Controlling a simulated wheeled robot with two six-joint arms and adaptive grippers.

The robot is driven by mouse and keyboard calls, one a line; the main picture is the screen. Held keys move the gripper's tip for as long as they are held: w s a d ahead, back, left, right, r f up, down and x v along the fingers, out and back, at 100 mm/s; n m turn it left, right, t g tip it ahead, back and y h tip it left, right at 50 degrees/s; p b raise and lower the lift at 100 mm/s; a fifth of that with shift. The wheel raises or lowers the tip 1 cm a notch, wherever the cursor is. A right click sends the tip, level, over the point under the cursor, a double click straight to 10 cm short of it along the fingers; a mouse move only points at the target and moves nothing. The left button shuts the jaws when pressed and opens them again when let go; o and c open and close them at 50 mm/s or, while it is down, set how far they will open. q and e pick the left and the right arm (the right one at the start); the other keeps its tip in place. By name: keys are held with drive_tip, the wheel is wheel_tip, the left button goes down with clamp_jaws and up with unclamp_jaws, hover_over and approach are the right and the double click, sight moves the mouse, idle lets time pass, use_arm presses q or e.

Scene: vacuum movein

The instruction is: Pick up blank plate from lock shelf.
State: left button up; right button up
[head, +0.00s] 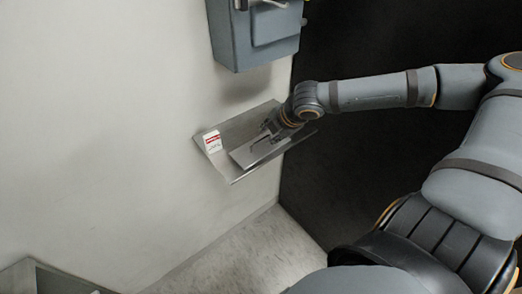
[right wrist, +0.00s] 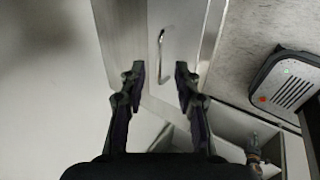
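The blank plate (head: 243,155) is a flat grey metal plate lying on the wall-mounted lock shelf (head: 238,178). In the right wrist view the plate (right wrist: 184,38) shows a raised bar handle (right wrist: 162,58). My right gripper (head: 266,132) is over the plate, close to its handle. In the right wrist view its two fingers (right wrist: 160,75) are apart, with the handle just beyond and between the fingertips. Nothing is held between them. Whether the fingers touch the plate cannot be told. My left gripper is not in view in the head view.
A blue-grey wall cabinet (head: 254,40) hangs above the shelf. A dark wall is behind my right arm. The right wrist view shows a grey device with small lights (right wrist: 285,80) at right.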

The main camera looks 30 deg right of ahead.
sight(262, 139)
drive_tip(key=shift+w+f+b, duration=0.2)
drive_tip(key=shift+f+b, duration=0.15)
drive_tip(key=shift+f, duration=0.25)
drive_tip(key=shift+b+x, duration=0.8)
drive_tip(key=shift+x, duration=0.4)
drive_tip(key=shift+w+a+f, duration=0.15)
drive_tip(key=shift+w, duration=0.2)
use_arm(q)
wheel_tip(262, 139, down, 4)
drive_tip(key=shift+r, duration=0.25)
use_arm(e)
drive_tip(key=shift+c, duration=0.4)
clamp_jaws()
